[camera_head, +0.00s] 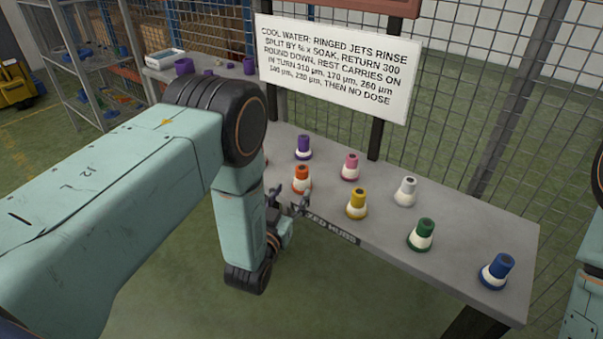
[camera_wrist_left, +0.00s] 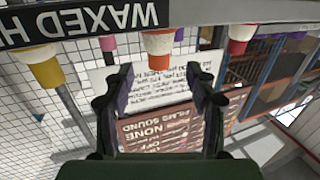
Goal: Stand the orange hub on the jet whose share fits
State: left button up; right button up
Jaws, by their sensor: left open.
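The orange hub (camera_head: 302,180), with a white lower part, stands upright on the grey table near its front edge. My left gripper (camera_head: 290,203) is open and empty, just in front of it. In the left wrist view the orange hub (camera_wrist_left: 160,45) appears upside down, beyond and between the open fingers of my left gripper (camera_wrist_left: 163,85), apart from them. No jet can be clearly identified; small purple pieces (camera_head: 184,66) stand at the back left. The white sign (camera_head: 338,65) speaks of ringed jets, a soak split and µm sizes. My right gripper is out of view.
Close around stand a purple hub (camera_head: 303,145), a pink hub (camera_head: 350,166) and a yellow hub (camera_head: 357,203). White (camera_head: 406,191), green (camera_head: 421,235) and blue (camera_head: 496,271) hubs stand farther right. A red hub (camera_wrist_left: 240,35) is mostly hidden by my arm in the head view. Wire mesh closes the back.

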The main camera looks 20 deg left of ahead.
aim_at(300, 178)
pick_arm(q)
jog(key=shift+w+d+r, duration=0.1)
jog(key=shift+w+r, duration=0.1)
jog(key=shift+w, duration=0.15)
jog(key=w+b, duration=0.2)
jog(key=w, duration=0.5)
jog(key=shift+w+d+f, duration=0.1)
jog(key=shift+w+d, duration=0.05)
jog(key=shift+w, duration=0.1)
jog(key=shift+c, duration=0.2)
grip_shut()
